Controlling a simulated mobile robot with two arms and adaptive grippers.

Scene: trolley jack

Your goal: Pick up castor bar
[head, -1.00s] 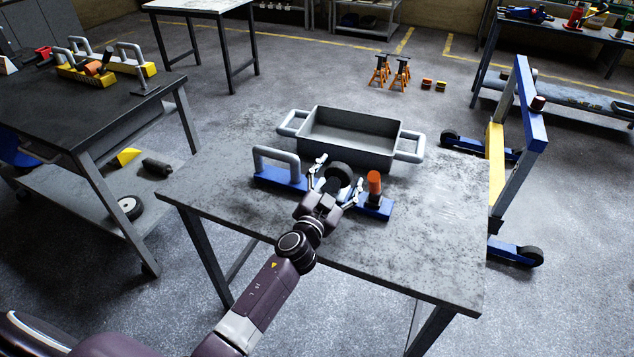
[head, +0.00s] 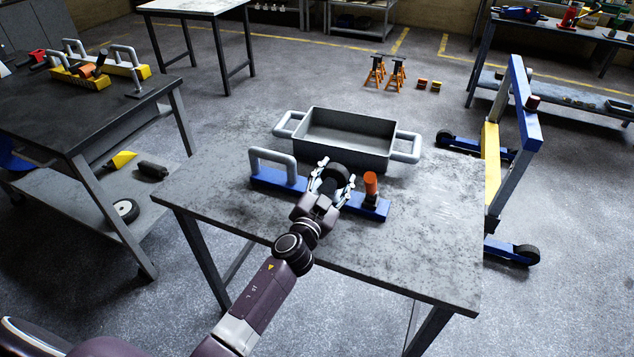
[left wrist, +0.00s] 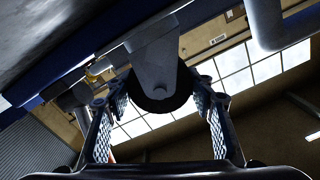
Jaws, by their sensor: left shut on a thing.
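The castor bar (head: 270,181) is a blue bar lying on the grey table, with a grey loop handle (head: 272,158) at its left end. A black castor wheel (head: 338,170) stands near its middle and an orange upright piece (head: 371,184) near its right end. My left gripper (head: 335,182) is shut on the bar at the castor, one finger on each side. In the left wrist view, the black wheel (left wrist: 160,103) and its grey fork sit between the fingers, with the blue bar behind. The gripper hides part of the bar. My right gripper is out of view.
A grey tray (head: 348,139) with two side handles stands just behind the bar. The table (head: 420,240) is clear in front and at right. A blue and yellow wheeled frame (head: 512,150) stands right of the table. A dark workbench (head: 90,125) is at left.

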